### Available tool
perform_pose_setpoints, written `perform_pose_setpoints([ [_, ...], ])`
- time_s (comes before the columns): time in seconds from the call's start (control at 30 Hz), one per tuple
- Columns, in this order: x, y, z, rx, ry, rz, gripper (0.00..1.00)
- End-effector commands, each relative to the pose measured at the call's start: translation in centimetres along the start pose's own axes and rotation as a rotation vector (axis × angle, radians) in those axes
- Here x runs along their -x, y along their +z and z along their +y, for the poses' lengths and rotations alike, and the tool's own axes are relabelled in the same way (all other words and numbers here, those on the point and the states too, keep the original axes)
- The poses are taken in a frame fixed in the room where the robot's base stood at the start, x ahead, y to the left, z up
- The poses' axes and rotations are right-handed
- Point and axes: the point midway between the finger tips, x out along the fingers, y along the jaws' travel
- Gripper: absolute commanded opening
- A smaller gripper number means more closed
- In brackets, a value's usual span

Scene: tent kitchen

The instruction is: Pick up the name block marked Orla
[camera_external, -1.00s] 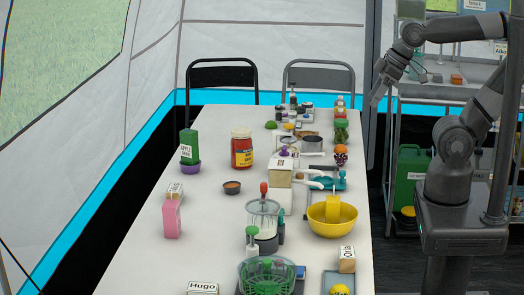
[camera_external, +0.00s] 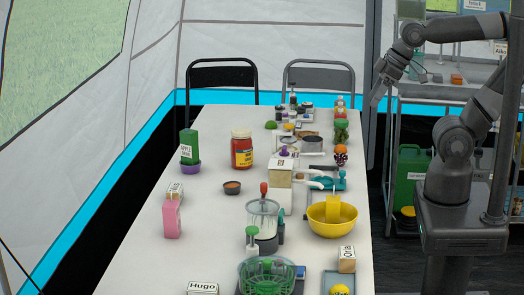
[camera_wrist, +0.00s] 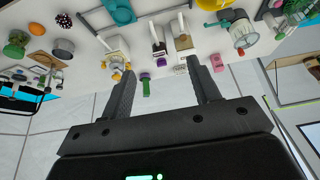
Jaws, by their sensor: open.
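The name block marked Orla (camera_external: 347,259) is a small tan block with a white lettered face. It sits near the front right of the table in the external view, at the back of a grey-blue tray (camera_external: 330,279). My gripper (camera_external: 376,98) is raised beyond the table's right edge, well away from the block. The wrist view shows my gripper (camera_wrist: 158,78) with its two fingers apart and nothing between them. That view shows the table upside down, and I cannot make out the Orla block in it.
A yellow bowl (camera_external: 346,219) stands just behind the Orla block. A yellow fruit (camera_external: 340,290) lies on the tray in front of it. A block marked Hugo (camera_external: 202,288) and a green bowl (camera_external: 267,277) are to the left. The table's left side (camera_external: 140,255) is mostly clear.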

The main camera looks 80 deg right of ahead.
Motion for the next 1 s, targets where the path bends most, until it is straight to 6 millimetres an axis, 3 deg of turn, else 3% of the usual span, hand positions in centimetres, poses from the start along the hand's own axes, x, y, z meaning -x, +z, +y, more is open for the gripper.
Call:
perform_pose_setpoints([
  [0.37,0.00,0.00,0.00,0.000,0.000,0.000,0.56],
  [0.77,0.00,0.00,0.00,0.000,0.000,0.000,0.88],
  [1.0,-0.03,-0.04,-0.04,0.000,-0.001,-0.001,0.89],
])
